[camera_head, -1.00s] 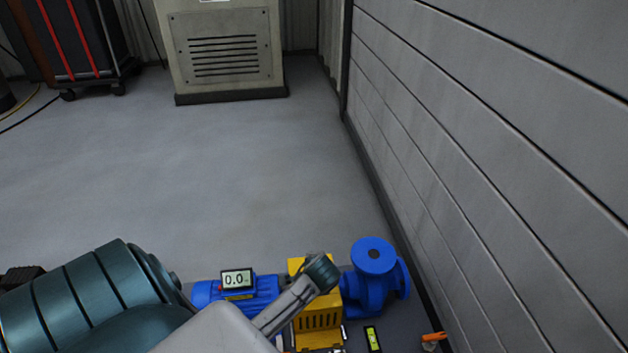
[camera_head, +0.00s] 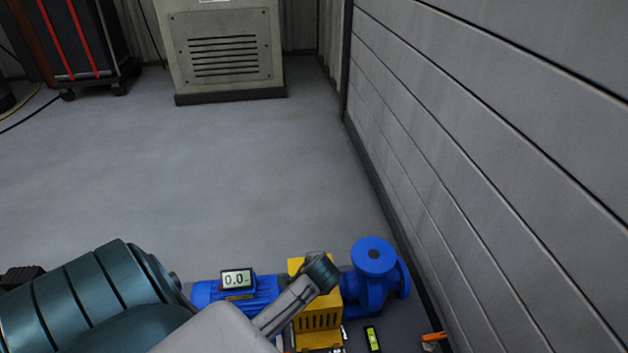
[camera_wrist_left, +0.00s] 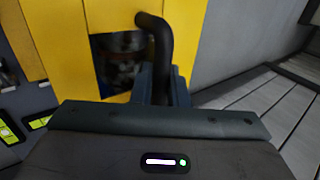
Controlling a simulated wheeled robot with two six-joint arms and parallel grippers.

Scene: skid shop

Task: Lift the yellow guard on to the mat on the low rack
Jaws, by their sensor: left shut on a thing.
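The yellow guard (camera_head: 318,322) stands between the blue motor and the blue pump at the bottom of the head view, partly hidden behind my left arm. In the left wrist view the guard (camera_wrist_left: 190,20) fills the upper part, with a dark opening and a black bent handle (camera_wrist_left: 158,40). My left gripper (camera_wrist_left: 160,85) is shut on the guard's handle. Its fingers are hidden behind the arm in the head view. My right gripper is not in view. Neither the mat nor the low rack can be made out.
A blue motor (camera_head: 205,293) with a 0.0 display (camera_head: 237,278) and a blue pump (camera_head: 373,280) flank the guard. A spirit level (camera_head: 372,340) and an orange tool (camera_head: 434,338) lie near it. A grey wall (camera_head: 480,150) runs along the right. The floor (camera_head: 200,180) beyond is clear.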

